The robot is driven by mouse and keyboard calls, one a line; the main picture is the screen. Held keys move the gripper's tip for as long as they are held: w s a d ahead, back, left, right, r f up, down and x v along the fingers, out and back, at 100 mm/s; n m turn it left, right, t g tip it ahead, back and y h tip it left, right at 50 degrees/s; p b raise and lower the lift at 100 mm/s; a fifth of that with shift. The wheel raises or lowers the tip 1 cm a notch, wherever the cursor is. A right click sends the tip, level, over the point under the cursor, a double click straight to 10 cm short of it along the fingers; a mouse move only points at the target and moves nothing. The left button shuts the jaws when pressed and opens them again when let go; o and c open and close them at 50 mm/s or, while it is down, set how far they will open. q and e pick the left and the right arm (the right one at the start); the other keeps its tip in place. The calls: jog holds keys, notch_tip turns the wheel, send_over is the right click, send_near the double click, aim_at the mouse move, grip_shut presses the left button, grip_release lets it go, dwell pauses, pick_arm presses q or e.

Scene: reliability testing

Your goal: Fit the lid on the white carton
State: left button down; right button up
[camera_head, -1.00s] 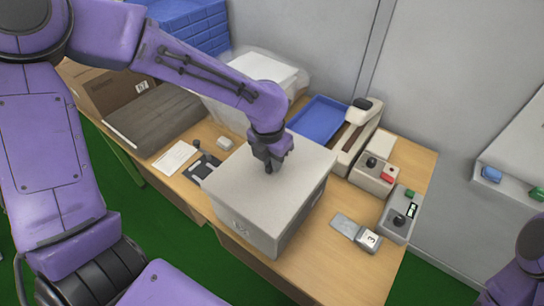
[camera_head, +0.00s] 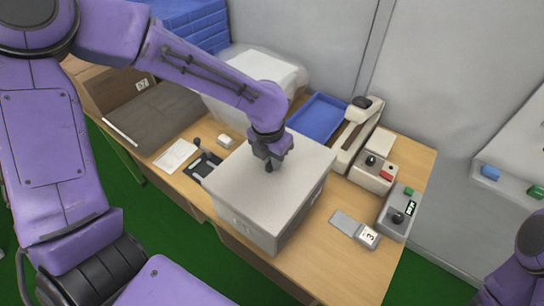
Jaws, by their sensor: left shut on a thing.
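The white carton (camera_head: 258,220) stands on the wooden table, near its front edge. Its lid (camera_head: 290,185) lies flat over the carton's top and covers the opening. I cannot tell whether the lid is pressed fully down. My left gripper (camera_head: 269,166) points down at the middle of the lid and is shut on the lid's top; its fingertips are small and the exact grip is hard to see. My right arm shows only as a purple link at the lower right edge; its gripper is out of view.
A blue tray (camera_head: 317,118), a beige stapler-like device (camera_head: 352,140) and control boxes (camera_head: 374,172) stand behind and right of the carton. A grey tag device (camera_head: 355,229) lies to the right.

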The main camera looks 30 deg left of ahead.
pick_arm(q)
jog(key=shift+f+b, duration=0.35)
jog(key=shift+f, duration=1.05)
dwell(0.6)
jog(key=c, duration=0.5)
grip_release()
notch_tip(320, 180, up, 7)
jog(key=p, duration=0.8)
jog(key=shift+r+p, duration=0.1)
jog(key=shift+p, duration=0.25)
grip_shut()
